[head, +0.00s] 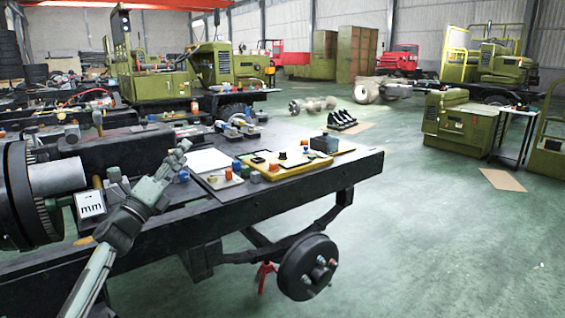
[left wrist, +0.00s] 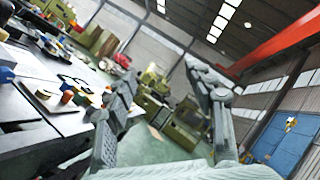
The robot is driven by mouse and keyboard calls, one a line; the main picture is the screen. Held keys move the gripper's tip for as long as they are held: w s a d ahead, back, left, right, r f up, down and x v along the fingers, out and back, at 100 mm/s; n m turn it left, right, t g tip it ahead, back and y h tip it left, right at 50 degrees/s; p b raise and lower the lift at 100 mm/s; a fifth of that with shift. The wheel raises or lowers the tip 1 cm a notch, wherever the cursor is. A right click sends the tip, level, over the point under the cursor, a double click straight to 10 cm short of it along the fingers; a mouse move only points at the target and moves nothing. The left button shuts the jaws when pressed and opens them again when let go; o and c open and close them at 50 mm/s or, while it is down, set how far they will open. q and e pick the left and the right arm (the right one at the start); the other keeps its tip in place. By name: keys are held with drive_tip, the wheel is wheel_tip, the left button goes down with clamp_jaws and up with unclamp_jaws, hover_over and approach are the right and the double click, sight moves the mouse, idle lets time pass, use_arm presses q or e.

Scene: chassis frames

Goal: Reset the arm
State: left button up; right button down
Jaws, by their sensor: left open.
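My left arm comes in from the lower left in the head view. Its gripper (head: 177,157) is raised over the near edge of the dark workbench (head: 235,218), left of the tray of small parts. In the left wrist view the two fingers of this gripper (left wrist: 165,105) stand wide apart with nothing between them. The wrist view is tilted and looks past the bench toward the hall. My right gripper does not show in either view.
A yellow-edged tray (head: 318,163) with small coloured parts lies on the bench's right end. A white sheet (head: 207,161) lies beside it. A large dark cylinder (head: 18,195) stands at the left. A wheel hub (head: 308,267) hangs below the bench.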

use_arm(q)
drive_tip(key=w+a+f+n+g+y, duration=0.15)
drive_tip(key=a+f+n+y, duration=0.25)
drive_tip(key=a+n+y, duration=0.45)
drive_tip(key=w+a+f+n+g+y, duration=0.15)
drive_tip(key=a+f+n+y, duration=0.35)
drive_tip(key=n, duration=0.6)
drive_tip(key=s+a+f+n+g, duration=0.25)
drive_tip(key=f+n+g, duration=0.45)
drive_tip(key=f+n, duration=0.45)
drive_tip(key=s+d+f+m+g+h, duration=0.15)
drive_tip(key=s+d+f, duration=0.25)
drive_tip(key=s+f, duration=0.8)
drive_tip(key=s+d+f+m+g, duration=0.1)
drive_tip(key=s+d+f+g, duration=0.2)
drive_tip(key=s+f, duration=0.9)
drive_tip(key=s+d+f+g, duration=0.2)
drive_tip(key=s+d+f, duration=0.1)
drive_tip(key=s+f, duration=0.7)
drive_tip(key=s+d+f+g+h, duration=0.1)
drive_tip(key=s+d+f+g, duration=0.1)
drive_tip(key=s+f, duration=0.7)
drive_tip(key=s+d, duration=0.1)
drive_tip(key=s, duration=0.6)
drive_tip(key=shift+s+f, duration=0.35)
